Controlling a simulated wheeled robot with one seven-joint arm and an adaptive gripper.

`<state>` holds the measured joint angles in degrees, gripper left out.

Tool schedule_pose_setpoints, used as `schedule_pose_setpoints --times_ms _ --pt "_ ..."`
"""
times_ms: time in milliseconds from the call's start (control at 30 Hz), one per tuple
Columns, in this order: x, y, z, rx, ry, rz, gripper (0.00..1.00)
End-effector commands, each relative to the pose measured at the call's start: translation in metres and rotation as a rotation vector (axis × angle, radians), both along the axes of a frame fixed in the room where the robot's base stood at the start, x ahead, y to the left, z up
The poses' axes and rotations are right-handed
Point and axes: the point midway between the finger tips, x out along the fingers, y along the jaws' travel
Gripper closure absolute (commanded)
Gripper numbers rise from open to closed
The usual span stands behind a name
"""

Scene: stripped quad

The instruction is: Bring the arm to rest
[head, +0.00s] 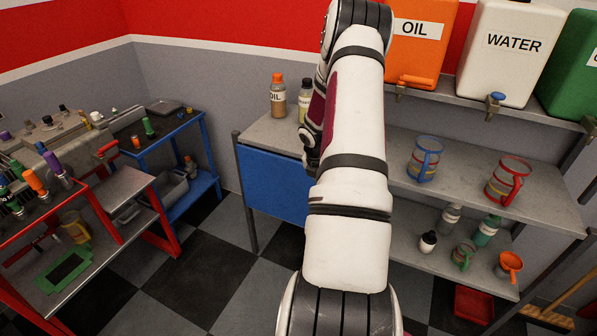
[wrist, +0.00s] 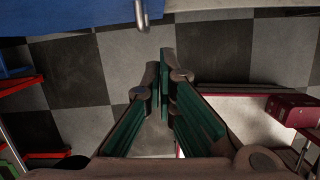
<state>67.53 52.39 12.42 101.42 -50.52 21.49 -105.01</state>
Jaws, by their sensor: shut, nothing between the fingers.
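My arm (head: 345,170) rises through the middle of the head view and bends near the top edge. Part of it folds back down behind the upper link, in front of the grey shelf unit. My gripper is not clearly visible in the head view. In the wrist view my gripper (wrist: 163,78) points over the checkered floor, with its green-padded fingers together at the tips and nothing between them.
A workbench with a blue panel (head: 272,186) and grey shelves (head: 460,160) stand ahead, with bottles and jugs on them. Orange, white and green tanks (head: 502,60) stand above right. A red-framed bench (head: 130,195) is left. The checkered floor (head: 225,255) between is clear.

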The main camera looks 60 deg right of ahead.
Motion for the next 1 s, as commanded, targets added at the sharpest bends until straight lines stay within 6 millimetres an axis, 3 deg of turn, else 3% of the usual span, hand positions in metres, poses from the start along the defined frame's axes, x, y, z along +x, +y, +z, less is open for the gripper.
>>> schedule_pose_setpoints --times_ms 267,367,467,567,800,1000 --pt "0.001 0.001 0.003 -0.001 -0.001 -0.003 1.0" --pt "0.01 0.006 0.019 -0.013 -0.008 -0.028 1.0" --pt "0.028 0.02 0.053 -0.039 -0.029 -0.089 1.0" --pt "0.051 0.045 0.1 -0.069 -0.066 -0.186 1.0" --pt "0.086 0.13 0.205 -0.106 -0.201 -0.448 1.0" --pt "0.091 0.212 0.276 -0.084 -0.337 -0.666 1.0"
